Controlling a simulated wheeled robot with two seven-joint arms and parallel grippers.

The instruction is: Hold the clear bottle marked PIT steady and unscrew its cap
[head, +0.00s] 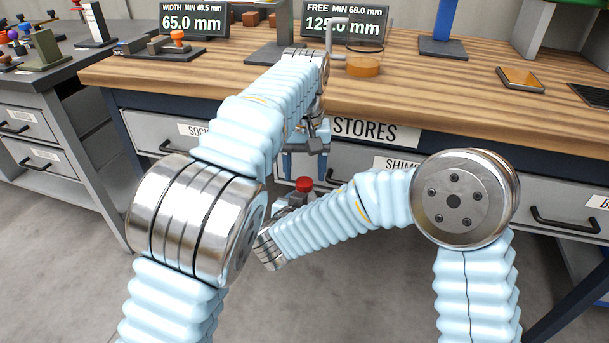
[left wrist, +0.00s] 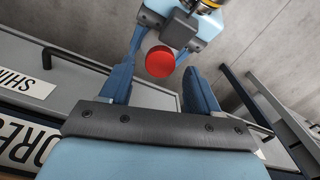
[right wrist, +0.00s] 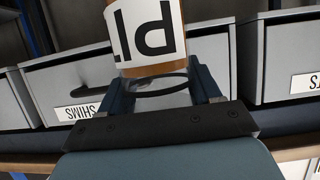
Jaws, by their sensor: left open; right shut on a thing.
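The clear bottle (right wrist: 158,84) has a white label reading PIT, upside down in the right wrist view. It stands between the fingers of my right gripper (right wrist: 163,92), which is shut on it. Its red cap (head: 304,184) shows in the head view and in the left wrist view (left wrist: 160,61). My left gripper (head: 304,166) is open above the cap, fingers pointing down. In the left wrist view its fingers (left wrist: 160,84) lie on either side of the cap, with gaps. The bottle's body is mostly hidden in the head and left wrist views.
Open floor lies in front of the bench.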

